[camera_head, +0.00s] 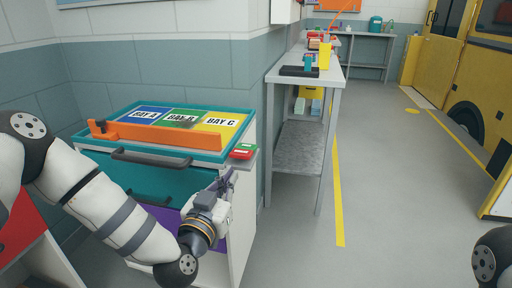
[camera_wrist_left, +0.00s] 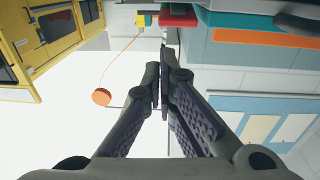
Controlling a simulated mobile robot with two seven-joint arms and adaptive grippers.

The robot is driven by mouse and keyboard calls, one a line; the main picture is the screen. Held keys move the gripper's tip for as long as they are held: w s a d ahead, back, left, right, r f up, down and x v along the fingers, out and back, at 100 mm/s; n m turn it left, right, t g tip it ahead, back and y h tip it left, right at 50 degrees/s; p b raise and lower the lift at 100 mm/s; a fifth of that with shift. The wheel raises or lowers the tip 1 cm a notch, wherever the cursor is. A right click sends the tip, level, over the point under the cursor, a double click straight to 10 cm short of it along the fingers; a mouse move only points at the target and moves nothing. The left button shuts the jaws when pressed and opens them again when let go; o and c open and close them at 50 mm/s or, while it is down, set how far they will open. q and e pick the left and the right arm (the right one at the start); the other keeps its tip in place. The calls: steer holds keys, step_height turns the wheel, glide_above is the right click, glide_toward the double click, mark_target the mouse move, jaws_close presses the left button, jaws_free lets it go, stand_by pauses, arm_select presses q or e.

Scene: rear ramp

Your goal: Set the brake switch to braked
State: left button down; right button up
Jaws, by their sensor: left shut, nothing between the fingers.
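In the left wrist view the red part (camera_wrist_left: 178,16) shows at the top, beyond the fingertips. My left gripper (camera_head: 228,180) is shut and empty, in front of the cart's right side, a little below the block and apart from it. It also shows in the left wrist view (camera_wrist_left: 160,72). My right gripper is out of view.
An orange bar (camera_head: 160,135) lies along the cart top before the BAY A, BAY B and BAY C panels. Dark handles (camera_head: 165,159) stick out from the drawers. A grey workbench (camera_head: 300,78) stands behind right. The floor on the right is clear up to the yellow bus (camera_head: 455,70).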

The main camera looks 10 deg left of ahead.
arm_select(q)
steer(key=shift+t+y, duration=0.5)
steer(key=shift+t, duration=0.1)
steer(key=r, duration=0.1)
steer(key=w+r, duration=0.1)
steer(key=a+r, duration=0.1)
steer(key=shift+w+r, duration=0.25)
steer(key=shift+w, duration=0.15)
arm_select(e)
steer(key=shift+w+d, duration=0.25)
arm_select(q)
steer(key=shift+w, duration=0.1)
steer(key=b, duration=0.1)
glide_above(239, 151)
steer(key=s+d, duration=0.1)
steer(key=s, duration=0.3)
steer(key=shift+s+d+f+b, duration=0.15)
steer(key=shift+s+f, duration=0.1)
steer(key=shift+f, duration=0.4)
steer(key=shift+s+d+f+b, duration=0.1)
steer(key=shift+s+f+b, duration=0.1)
steer(key=shift+f, duration=0.4)
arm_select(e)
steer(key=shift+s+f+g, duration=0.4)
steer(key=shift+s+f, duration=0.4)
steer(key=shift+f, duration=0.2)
